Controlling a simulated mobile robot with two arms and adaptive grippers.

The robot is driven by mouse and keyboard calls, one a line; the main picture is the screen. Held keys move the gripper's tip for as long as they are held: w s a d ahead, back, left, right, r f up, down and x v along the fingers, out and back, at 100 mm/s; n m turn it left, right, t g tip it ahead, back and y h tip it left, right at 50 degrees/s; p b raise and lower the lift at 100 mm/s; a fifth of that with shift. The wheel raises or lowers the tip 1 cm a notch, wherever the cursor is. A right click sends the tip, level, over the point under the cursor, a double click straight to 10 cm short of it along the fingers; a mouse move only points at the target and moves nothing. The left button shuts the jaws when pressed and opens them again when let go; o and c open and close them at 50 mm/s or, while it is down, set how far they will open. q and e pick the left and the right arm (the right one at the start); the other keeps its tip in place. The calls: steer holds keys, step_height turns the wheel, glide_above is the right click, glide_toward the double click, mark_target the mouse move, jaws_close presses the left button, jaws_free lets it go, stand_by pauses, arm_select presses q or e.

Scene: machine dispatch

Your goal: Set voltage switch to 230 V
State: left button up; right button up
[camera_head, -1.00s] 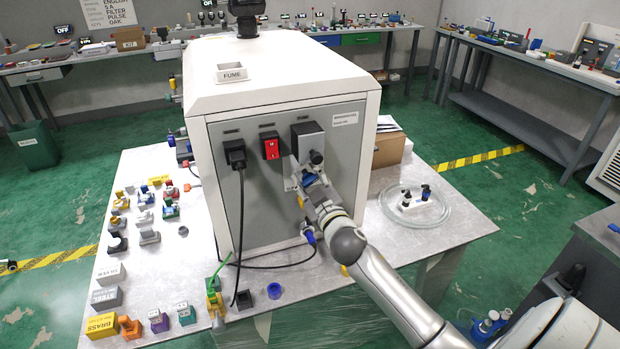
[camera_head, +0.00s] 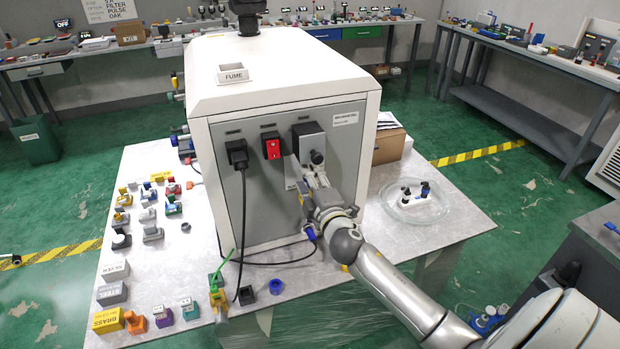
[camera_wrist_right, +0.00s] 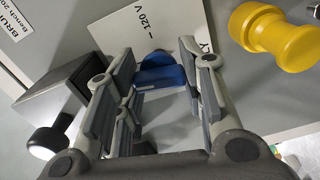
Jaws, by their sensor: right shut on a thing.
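The white and grey machine (camera_head: 265,205) stands on the table with its back panel toward me. My right gripper (camera_head: 308,180) is at the lower right part of this panel, below a dark box with a black knob. In the right wrist view a blue switch knob (camera_wrist_right: 162,74) lies between the fingers of my right gripper (camera_wrist_right: 166,84), which is shut on it. Behind it is a white label plate (camera_wrist_right: 160,35) reading "120 V". The rest of the plate is hidden by the fingers. My left gripper is not in view.
A yellow knob (camera_wrist_right: 270,30) sticks out close to the right finger. A red rocker switch (camera_head: 271,146) and a plugged black cable (camera_head: 238,155) are left on the panel. A round clear dish (camera_head: 415,205) with small bottles stands at the right.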

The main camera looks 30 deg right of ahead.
steer(key=shift+n, duration=0.9)
steer(key=shift+f, duration=0.1)
steer(key=o, duration=1)
steer(key=v, duration=1.2)
